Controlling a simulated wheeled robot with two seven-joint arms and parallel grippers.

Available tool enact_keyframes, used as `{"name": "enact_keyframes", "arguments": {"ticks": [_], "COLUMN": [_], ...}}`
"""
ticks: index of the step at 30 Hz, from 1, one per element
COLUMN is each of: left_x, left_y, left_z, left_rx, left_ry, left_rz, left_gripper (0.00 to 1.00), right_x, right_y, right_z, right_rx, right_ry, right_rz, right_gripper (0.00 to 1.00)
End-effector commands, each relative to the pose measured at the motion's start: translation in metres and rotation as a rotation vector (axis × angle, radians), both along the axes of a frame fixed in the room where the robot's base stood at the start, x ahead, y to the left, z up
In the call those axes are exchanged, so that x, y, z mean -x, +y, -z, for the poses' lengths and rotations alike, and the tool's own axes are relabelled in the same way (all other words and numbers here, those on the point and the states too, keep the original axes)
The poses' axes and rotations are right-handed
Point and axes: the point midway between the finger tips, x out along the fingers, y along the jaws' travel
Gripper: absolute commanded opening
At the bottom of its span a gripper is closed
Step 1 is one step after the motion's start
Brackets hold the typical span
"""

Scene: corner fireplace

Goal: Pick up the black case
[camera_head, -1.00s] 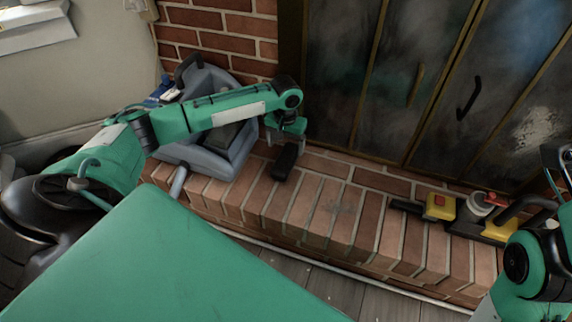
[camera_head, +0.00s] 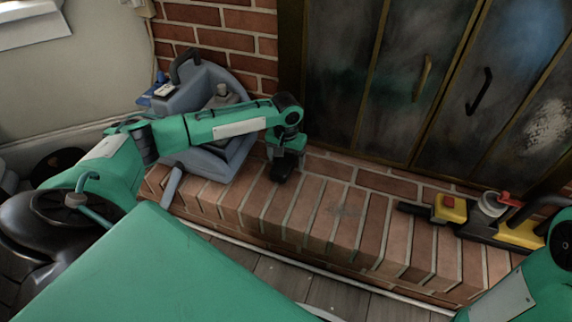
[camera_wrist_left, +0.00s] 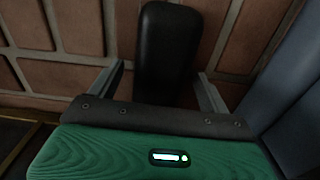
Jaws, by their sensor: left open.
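The black case (camera_head: 280,174) is a small dark oblong lying on the brick hearth in the head view, partly hidden by my left gripper (camera_head: 286,158). In the left wrist view the case (camera_wrist_left: 167,45) lies lengthwise with its near end between the two fingers of my left gripper (camera_wrist_left: 160,85). The fingers are apart, with a gap on each side of the case. My right arm shows at the lower right edge of the head view, but its gripper is not visible.
A grey-blue tool caddy (camera_head: 215,165) stands left of the case, close to my left arm. A black and yellow tool (camera_head: 478,220) lies on the right of the brick hearth (camera_head: 345,215). Dark fireplace doors (camera_head: 400,80) rise behind. The middle of the hearth is clear.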

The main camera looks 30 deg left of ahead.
Motion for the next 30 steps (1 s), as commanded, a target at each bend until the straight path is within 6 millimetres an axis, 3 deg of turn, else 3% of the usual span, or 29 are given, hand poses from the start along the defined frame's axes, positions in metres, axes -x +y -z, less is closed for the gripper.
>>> {"name": "enact_keyframes", "arguments": {"ticks": [4,9,12,23,30], "left_x": [0.0,0.0,0.0,0.0,0.0], "left_y": [0.0,0.0,0.0,0.0,0.0], "left_z": [-0.001,-0.001,-0.001,-0.006,-0.036], "left_rx": [0.0,0.0,0.0,0.0,0.0], "left_ry": [0.0,0.0,0.0,0.0,-0.001], "left_rz": [0.0,0.0,0.0,0.0,0.0], "left_gripper": [0.78,0.45,0.3,0.3,0.3], "right_x": [0.0,0.0,0.0,0.0,-0.006], "right_y": [0.0,0.0,0.0,0.0,0.004], "right_z": [-0.001,0.0,-0.001,-0.004,-0.005], "right_rx": [0.0,0.0,0.0,0.0,0.02], "right_ry": [0.0,0.0,0.0,-0.002,0.018], "right_rz": [0.0,0.0,0.0,0.001,0.012], "right_gripper": [0.36,0.36,0.36,0.36,0.36]}}
